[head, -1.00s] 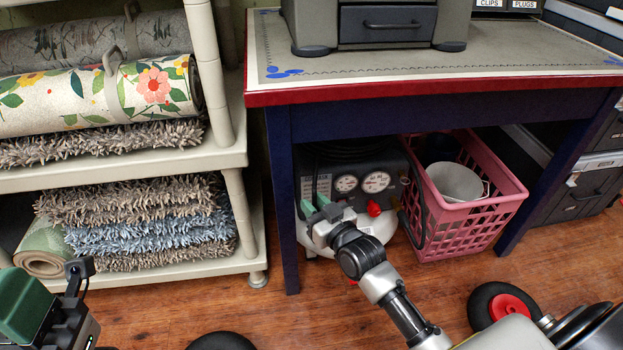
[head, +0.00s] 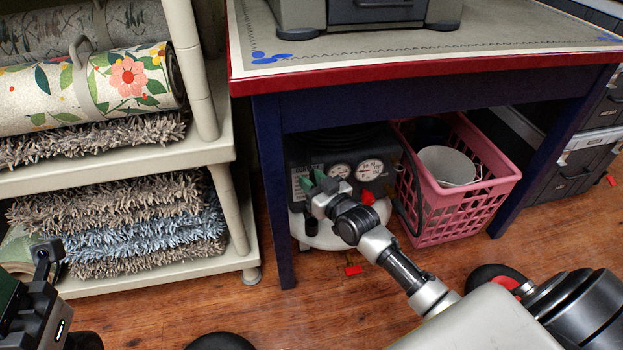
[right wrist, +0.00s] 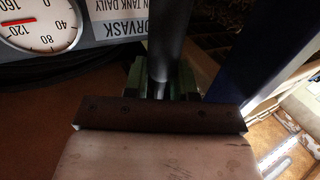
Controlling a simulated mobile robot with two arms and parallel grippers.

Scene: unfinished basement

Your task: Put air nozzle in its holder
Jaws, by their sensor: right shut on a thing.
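My right gripper (head: 314,183) is at the left front of the air compressor (head: 308,158), just below its gauge panel. Its green fingertips are shut on a dark rod-like piece (right wrist: 166,45), seen between them in the right wrist view; I take it for the air nozzle. Its far end runs out of that picture at the top. In the head view the nozzle is too small to make out. I cannot pick out the holder. My left gripper (head: 47,252) is partly in view at the left edge, away from the compressor; its jaws cannot be read.
A blue table with a red edge (head: 420,70) stands over the compressor; its left leg (head: 276,200) is close to my right gripper. A pink basket (head: 465,205) holding a white bucket (head: 448,166) stands right of the compressor. Shelves with rugs (head: 110,175) stand left. Wooden floor (head: 310,320) lies in front.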

